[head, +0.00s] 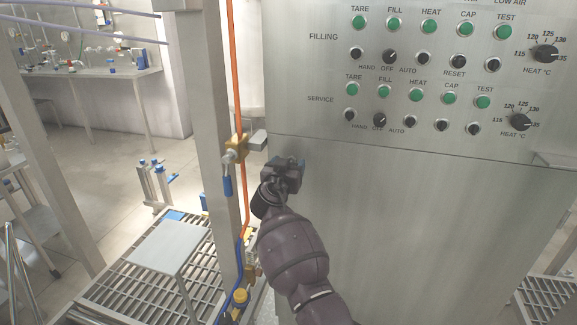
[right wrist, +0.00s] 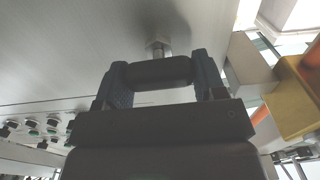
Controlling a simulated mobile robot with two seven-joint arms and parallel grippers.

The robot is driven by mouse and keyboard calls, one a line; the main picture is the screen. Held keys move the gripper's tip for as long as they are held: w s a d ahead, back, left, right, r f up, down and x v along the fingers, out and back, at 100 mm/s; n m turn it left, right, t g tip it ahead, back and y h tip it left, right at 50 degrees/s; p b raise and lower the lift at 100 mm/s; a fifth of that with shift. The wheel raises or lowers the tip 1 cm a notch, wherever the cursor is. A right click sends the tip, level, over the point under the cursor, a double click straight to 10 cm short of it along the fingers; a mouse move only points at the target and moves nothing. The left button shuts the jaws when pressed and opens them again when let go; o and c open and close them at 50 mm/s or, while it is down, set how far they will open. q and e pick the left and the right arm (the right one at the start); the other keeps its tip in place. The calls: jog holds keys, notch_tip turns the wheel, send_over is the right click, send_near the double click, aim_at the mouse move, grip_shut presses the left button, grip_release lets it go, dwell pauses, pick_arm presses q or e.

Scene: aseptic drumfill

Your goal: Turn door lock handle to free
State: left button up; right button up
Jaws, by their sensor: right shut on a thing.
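The door lock handle (right wrist: 160,71) is a short dark bar on a metal stud at the cabinet door's surface. In the right wrist view it spans between both fingers of my right gripper, which is shut on it. In the head view my right gripper (head: 285,170) is at the left edge of the cabinet door (head: 420,220), below the control panel, and it hides the handle there. The bar runs roughly crosswise in the wrist view; I cannot tell its lock position from these frames. My left gripper is not in view.
The control panel (head: 430,75) with green buttons and black knobs is above the door. Left of my right gripper stand a steel post, an orange pipe (head: 238,90) and a brass valve (head: 237,148) with a blue lever. A grated platform (head: 120,285) lies lower left.

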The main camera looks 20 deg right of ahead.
jog(key=n, duration=0.3)
jog(key=shift+a, duration=0.1)
jog(key=n, duration=0.2)
jog(key=shift+n, duration=0.4)
jog(key=n, duration=0.2)
jog(key=shift+w+n, duration=0.1)
jog(key=shift+n, duration=0.2)
jog(key=n+p, duration=0.1)
jog(key=n, duration=0.3)
jog(key=shift+a, duration=0.1)
jog(key=n, duration=0.3)
jog(key=shift+p, duration=0.4)
jog(key=shift+f+n+p, duration=0.15)
jog(key=shift+n+p, duration=0.25)
jog(key=shift+n, duration=0.9)
jog(key=shift+w, duration=0.1)
